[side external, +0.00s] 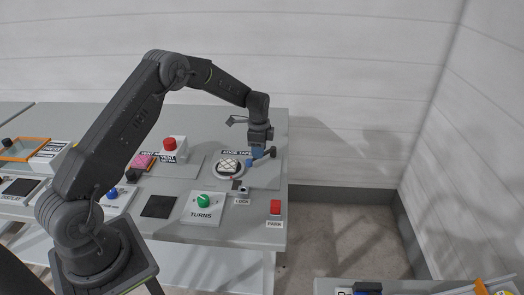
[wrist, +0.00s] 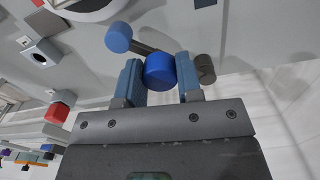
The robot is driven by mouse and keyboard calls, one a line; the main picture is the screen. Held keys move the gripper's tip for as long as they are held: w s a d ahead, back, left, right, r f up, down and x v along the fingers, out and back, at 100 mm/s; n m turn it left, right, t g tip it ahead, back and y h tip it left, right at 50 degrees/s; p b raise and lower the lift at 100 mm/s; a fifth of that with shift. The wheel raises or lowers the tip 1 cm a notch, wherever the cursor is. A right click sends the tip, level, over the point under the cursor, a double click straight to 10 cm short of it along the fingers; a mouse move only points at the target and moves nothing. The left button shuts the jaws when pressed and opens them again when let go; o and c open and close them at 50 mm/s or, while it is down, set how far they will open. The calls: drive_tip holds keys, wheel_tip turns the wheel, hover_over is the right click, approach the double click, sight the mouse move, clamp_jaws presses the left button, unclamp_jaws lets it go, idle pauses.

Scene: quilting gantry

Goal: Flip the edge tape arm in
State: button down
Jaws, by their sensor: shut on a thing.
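The edge tape arm is a dark bar (wrist: 144,48) beside the "EDGE TAPE" label (side external: 237,152) on the grey table. In the wrist view a blue round end (wrist: 118,37) sits at its upper left and a dark cylinder (wrist: 205,68) at its right. A thick blue knob (wrist: 160,72) stands in front of the bar, between my blue fingers. My gripper (wrist: 158,78) is shut on this knob. In the side view my gripper (side external: 258,152) points down at the arm and hides its middle; the blue end (side external: 249,163) and dark end (side external: 273,152) show on either side.
A round white-rimmed dial (side external: 228,167) lies just left of the arm. A LOCK fixture (side external: 240,187), a green TURNS knob (side external: 204,200) and a red PARK button (side external: 275,206) are nearer the front. A red button (side external: 169,144) stands to the left. The table's right edge is close.

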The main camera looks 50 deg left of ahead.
drive_tip(key=shift+a+m, duration=0.35)
drive_tip(key=shift+m, duration=0.25)
drive_tip(key=c, duration=0.8)
unclamp_jaws()
drive_tip(key=shift+r, duration=0.1)
wheel_tip(320, 180, up, 14)
drive_tip(key=shift+f, duration=0.15)
